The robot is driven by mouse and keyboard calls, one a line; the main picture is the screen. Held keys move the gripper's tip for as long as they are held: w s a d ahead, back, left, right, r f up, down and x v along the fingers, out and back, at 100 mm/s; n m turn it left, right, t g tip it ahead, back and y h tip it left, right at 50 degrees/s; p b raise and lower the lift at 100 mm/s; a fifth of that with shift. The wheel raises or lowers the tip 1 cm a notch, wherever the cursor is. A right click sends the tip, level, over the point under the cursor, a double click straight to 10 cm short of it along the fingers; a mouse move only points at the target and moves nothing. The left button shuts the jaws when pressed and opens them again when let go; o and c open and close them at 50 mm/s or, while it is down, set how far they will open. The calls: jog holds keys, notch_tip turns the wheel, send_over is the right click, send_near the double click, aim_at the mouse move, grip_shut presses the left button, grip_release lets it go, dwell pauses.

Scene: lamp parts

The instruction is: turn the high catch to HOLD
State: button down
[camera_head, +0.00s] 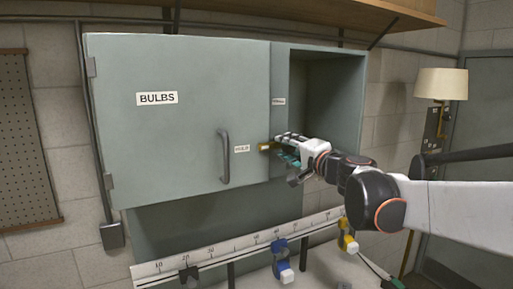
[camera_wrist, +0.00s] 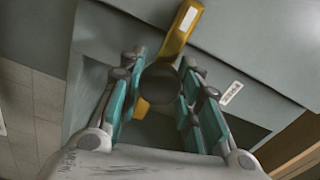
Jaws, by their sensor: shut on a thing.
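The high catch is a yellow lever (camera_head: 265,146) on the grey strip beside the cabinet door. Its visible end points left at the HOLD label (camera_head: 242,149). A second small label (camera_head: 279,101), too small to read, sits above the catch. In the wrist view the yellow lever (camera_wrist: 180,32) runs up from a dark round knob (camera_wrist: 160,83), with a white patch near its end. My gripper (camera_head: 281,147) has its teal fingers on either side of the catch's middle and is shut on it. In the head view my gripper hides the catch's right part.
The BULBS door (camera_head: 180,120) with its grey handle (camera_head: 223,157) is shut, left of the catch. An open, empty compartment (camera_head: 325,105) lies to the right. Below, a ruled rail (camera_head: 215,247) carries blue and yellow sliders. A lamp (camera_head: 441,84) stands at the right.

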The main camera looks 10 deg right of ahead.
jog(key=shift+f, duration=0.1)
jog(key=c, duration=1.1)
grip_release()
